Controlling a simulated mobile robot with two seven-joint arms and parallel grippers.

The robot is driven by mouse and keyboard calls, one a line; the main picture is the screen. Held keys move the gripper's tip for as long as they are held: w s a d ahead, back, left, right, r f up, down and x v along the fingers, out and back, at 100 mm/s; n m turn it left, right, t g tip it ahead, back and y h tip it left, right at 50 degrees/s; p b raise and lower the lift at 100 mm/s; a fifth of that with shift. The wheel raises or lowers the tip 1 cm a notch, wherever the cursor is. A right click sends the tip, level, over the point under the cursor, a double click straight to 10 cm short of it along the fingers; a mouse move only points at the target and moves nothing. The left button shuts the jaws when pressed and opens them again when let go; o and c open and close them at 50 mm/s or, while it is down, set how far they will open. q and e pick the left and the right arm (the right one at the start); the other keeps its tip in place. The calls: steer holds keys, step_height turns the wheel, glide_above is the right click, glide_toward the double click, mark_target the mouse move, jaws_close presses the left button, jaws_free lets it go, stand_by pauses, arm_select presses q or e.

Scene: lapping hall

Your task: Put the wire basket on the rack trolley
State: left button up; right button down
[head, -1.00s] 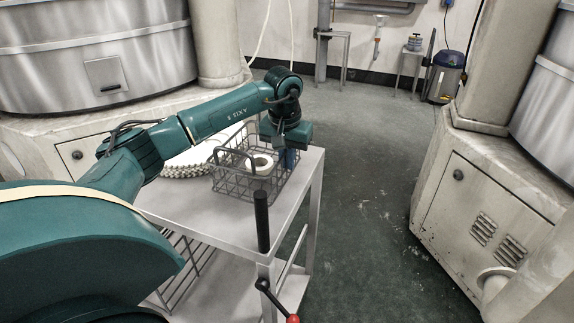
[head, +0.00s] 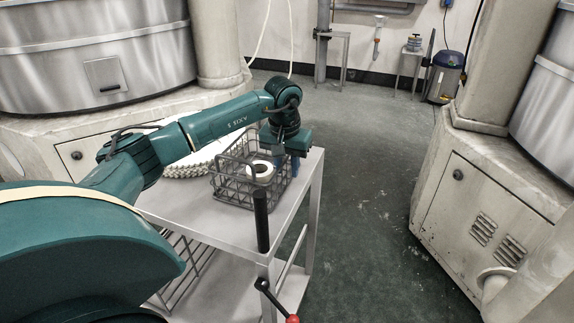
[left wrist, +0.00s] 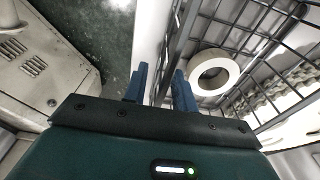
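The grey wire basket (head: 236,183) stands on the top of a light metal trolley or table (head: 205,222); I cannot tell whether this is the rack trolley. A white ring-shaped roll (head: 261,169) lies in the basket; it also shows in the left wrist view (left wrist: 213,72). My left gripper (head: 295,160) is at the basket's far right side, pointing down. In the left wrist view its two blue fingers (left wrist: 160,88) are apart, with a basket wire close to the right finger. I cannot tell whether the wire is between them. My right gripper is not in view.
A black upright handle (head: 261,222) and a red-knobbed lever (head: 292,319) are at the trolley's near corner. Large machines flank both sides. The green floor (head: 365,180) right of the trolley is clear.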

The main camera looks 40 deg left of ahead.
arm_select(q)
steer(key=r, duration=0.4)
steer(key=s+r, duration=0.1)
steer(key=r, duration=0.7)
steer(key=shift+s+d+r+p, duration=0.1)
steer(key=shift+s+d+p, duration=0.1)
steer(key=shift+p, duration=0.15)
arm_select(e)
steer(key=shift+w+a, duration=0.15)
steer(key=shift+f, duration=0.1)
